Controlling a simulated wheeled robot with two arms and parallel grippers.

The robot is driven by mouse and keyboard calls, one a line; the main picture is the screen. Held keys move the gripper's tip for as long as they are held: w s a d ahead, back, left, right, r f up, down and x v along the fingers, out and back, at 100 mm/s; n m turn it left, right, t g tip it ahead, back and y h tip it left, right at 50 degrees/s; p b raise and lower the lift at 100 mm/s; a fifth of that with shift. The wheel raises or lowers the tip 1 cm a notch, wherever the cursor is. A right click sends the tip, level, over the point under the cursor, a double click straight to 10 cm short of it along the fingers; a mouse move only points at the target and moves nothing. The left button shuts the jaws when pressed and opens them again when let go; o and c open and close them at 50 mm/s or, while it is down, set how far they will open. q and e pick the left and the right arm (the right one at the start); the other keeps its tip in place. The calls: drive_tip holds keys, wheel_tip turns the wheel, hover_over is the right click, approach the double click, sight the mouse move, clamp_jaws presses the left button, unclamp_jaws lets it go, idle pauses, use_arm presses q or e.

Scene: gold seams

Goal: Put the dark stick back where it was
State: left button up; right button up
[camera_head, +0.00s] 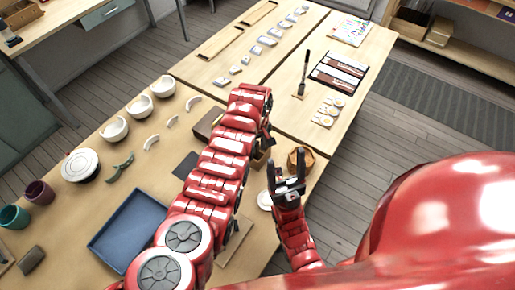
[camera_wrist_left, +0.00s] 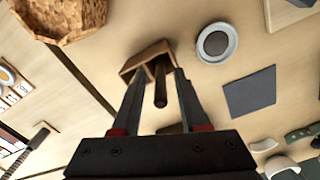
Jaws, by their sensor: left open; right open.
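In the left wrist view a dark stick (camera_wrist_left: 160,84) shows between the fingers of my left gripper (camera_wrist_left: 158,78). The gripper is open, with a finger on each side of the stick. The stick's far end meets a small wooden block or holder (camera_wrist_left: 133,62); I cannot tell whether it stands inside it. In the head view my left arm hides the stick and the left fingertips; a bit of wooden box (camera_head: 262,157) shows beside the arm. My right gripper (camera_head: 288,170) is open and empty, in front of a brown wooden bowl (camera_head: 309,159).
A white dish (camera_wrist_left: 216,43) and a dark square (camera_wrist_left: 250,92) lie near the holder. A blue tray (camera_head: 128,230), white bowls (camera_head: 139,106) and a green curved piece (camera_head: 119,168) are on the left. A dark upright brush (camera_head: 303,72) stands on the far table.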

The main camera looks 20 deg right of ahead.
sight(258, 141)
use_arm(q)
wheel_tip(258, 141, up, 7)
drive_tip(key=shift+f+b, duration=0.1)
drive_tip(key=shift+b, duration=1.15)
wheel_tip(258, 141, up, 4)
drive_tip(key=shift+f+p, duration=0.15)
drive_tip(key=shift+p, duration=0.9)
drive_tip(key=shift+r, duration=0.4)
drive_tip(key=shift+a+f, duration=0.1)
drive_tip(key=shift+f, duration=0.05)
